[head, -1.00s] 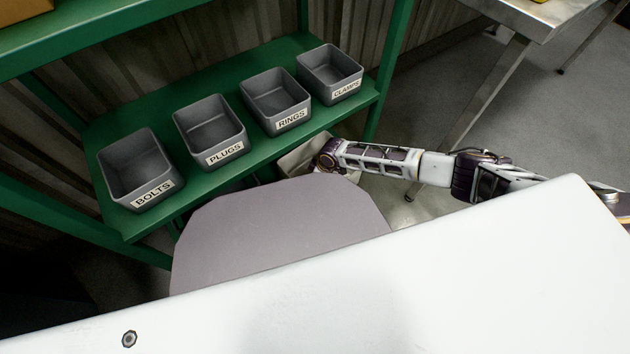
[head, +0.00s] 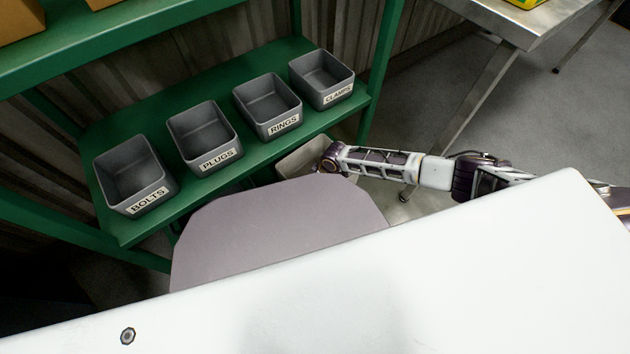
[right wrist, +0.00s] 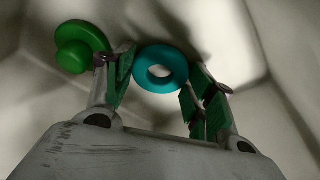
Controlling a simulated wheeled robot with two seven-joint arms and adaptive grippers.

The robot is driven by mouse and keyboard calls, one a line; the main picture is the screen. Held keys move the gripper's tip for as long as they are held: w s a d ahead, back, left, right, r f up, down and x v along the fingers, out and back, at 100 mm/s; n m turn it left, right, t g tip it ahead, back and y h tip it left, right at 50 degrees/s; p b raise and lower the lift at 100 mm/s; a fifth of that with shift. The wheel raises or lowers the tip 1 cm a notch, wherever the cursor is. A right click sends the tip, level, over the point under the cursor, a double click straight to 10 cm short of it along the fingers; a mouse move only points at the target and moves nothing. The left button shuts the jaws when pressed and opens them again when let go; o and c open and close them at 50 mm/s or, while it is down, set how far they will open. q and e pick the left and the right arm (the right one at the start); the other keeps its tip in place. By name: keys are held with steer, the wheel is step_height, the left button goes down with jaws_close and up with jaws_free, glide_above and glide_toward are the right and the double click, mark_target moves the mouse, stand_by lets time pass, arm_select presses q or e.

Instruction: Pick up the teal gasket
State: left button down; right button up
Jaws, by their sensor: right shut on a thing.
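The teal gasket (right wrist: 161,69) is a thick ring in the right wrist view, between the fingers of my right gripper (right wrist: 163,80). The gripper is shut on it, with green pads on either side. The gasket is inside a pale, deep bin (right wrist: 285,75). In the head view the right arm reaches in from the right, but its gripper and the gasket are hidden. My left gripper is in neither current view.
A green round knobbed piece (right wrist: 78,48) lies beside the left finger in the bin. The bin's pale rim shows in the head view (head: 300,158), below a green shelf (head: 225,185) holding grey bins labelled BOLTS (head: 135,178), PLUGS (head: 205,138), RINGS (head: 268,105) and CLAMPS (head: 322,78).

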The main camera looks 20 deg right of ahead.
steer(key=shift+s+d, duration=0.25)
steer(key=shift+d, duration=0.15)
steer(key=o, duration=1.1)
steer(key=shift+c, duration=0.2)
steer(key=shift+r, duration=0.15)
steer(key=v, duration=1.1)
steer(key=shift+r, duration=0.3)
